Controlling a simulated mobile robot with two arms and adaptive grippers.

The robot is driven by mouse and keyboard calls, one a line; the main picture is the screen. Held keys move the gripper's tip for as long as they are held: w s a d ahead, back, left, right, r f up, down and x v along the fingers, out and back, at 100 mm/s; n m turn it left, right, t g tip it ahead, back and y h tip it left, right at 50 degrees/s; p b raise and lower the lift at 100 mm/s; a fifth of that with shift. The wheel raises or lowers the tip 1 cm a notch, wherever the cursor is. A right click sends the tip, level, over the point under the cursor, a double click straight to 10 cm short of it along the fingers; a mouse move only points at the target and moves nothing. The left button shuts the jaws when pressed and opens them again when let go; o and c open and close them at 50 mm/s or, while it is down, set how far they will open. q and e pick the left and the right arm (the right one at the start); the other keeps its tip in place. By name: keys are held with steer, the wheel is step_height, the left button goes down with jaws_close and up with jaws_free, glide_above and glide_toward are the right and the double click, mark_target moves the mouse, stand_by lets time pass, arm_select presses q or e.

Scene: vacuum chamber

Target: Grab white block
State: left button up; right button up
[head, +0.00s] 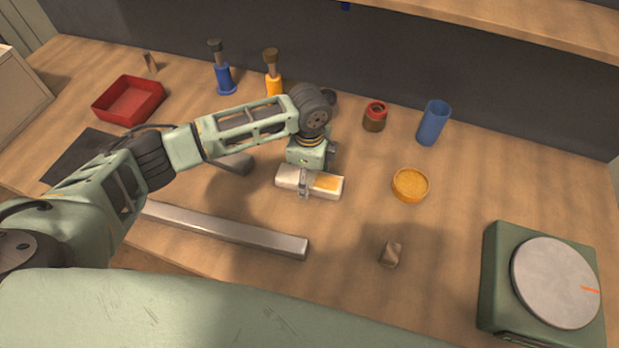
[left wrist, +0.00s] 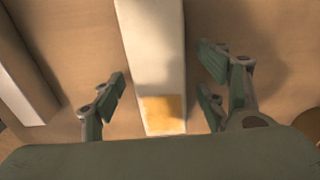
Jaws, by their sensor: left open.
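The white block (head: 288,178) lies on the wooden table near the middle of the head view. It is long and has an orange-yellow patch near one end. In the left wrist view the white block (left wrist: 152,45) runs between my fingers, with the patch towards the palm. My left gripper (head: 305,186) is over the block, its fingers on either side of it. In the left wrist view my left gripper (left wrist: 163,72) is open, with a gap between each finger and the block. My right gripper is not in view.
A grey metal bar (head: 235,229) lies in front of the block. A small brown piece (head: 391,254), a yellow round dish (head: 410,185) and a green scale (head: 500,290) are to the right. A blue cup (head: 434,123), red-topped jar (head: 375,116) and red tray (head: 128,101) stand farther back.

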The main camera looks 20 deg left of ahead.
arm_select(q)
steer(key=shift+f, duration=0.35)
steer(key=shift+s, duration=0.1)
steer(key=shift+c, duration=0.3)
steer(key=shift+r, duration=0.1)
steer(key=c, duration=1.6)
